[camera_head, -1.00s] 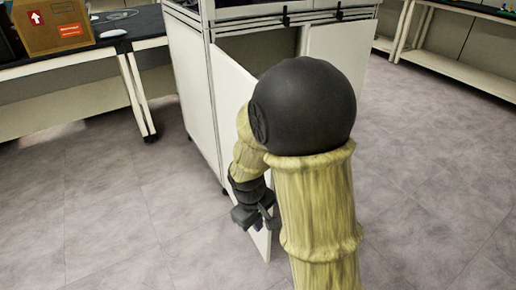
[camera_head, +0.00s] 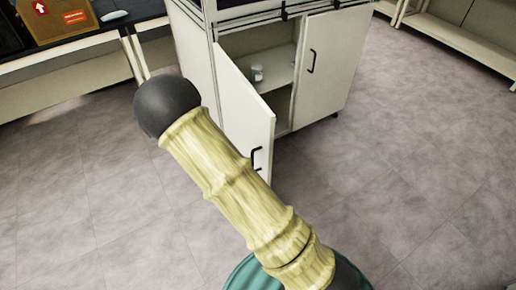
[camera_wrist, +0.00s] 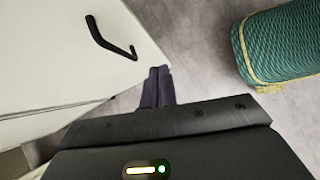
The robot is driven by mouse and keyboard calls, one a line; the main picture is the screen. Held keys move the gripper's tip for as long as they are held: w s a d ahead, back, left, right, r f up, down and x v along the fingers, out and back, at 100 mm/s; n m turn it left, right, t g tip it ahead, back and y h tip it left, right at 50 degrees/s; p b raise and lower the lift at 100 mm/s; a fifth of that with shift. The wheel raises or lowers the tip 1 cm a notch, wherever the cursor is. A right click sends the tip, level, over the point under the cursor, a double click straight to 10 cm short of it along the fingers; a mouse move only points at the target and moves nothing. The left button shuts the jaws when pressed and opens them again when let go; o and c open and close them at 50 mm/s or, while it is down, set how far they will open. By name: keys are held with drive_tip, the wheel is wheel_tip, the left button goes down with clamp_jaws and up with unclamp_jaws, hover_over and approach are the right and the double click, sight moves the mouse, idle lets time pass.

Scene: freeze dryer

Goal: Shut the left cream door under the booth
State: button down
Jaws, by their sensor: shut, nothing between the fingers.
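The left cream door (camera_head: 242,110) under the booth stands partly open in the head view, its outer face and black handle (camera_head: 257,158) showing. My arm hides its lower part. In the wrist view the door (camera_wrist: 60,50) fills the upper left, with its handle (camera_wrist: 110,40) left of my fingertips. My gripper (camera_wrist: 158,72) is shut and empty, with its fingertips by the door's edge; I cannot tell whether they touch it. My gripper is hidden in the head view.
The right cream door (camera_head: 328,68) looks closed. Between the doors the cabinet shelf (camera_head: 278,72) shows, with small pale items (camera_head: 257,74) on it. A table with a cardboard box (camera_head: 60,20) stands at the left. The grey floor (camera_head: 420,150) to the right is clear.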

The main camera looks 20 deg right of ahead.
drive_tip(key=r+n+p, duration=0.1)
drive_tip(key=w+a+r+n+h+p, duration=0.1)
drive_tip(key=w+a+r+n+t+p, duration=0.1)
drive_tip(key=p, duration=0.1)
drive_tip(key=shift+r+h, duration=0.1)
drive_tip(key=shift+h, duration=0.2)
approach(266, 162)
drive_tip(key=x, duration=0.3)
drive_tip(key=a+f+x, duration=0.1)
drive_tip(key=x, duration=0.1)
drive_tip(key=shift+d+f, duration=0.15)
drive_tip(key=shift+d, duration=0.65)
drive_tip(key=shift+w, duration=0.1)
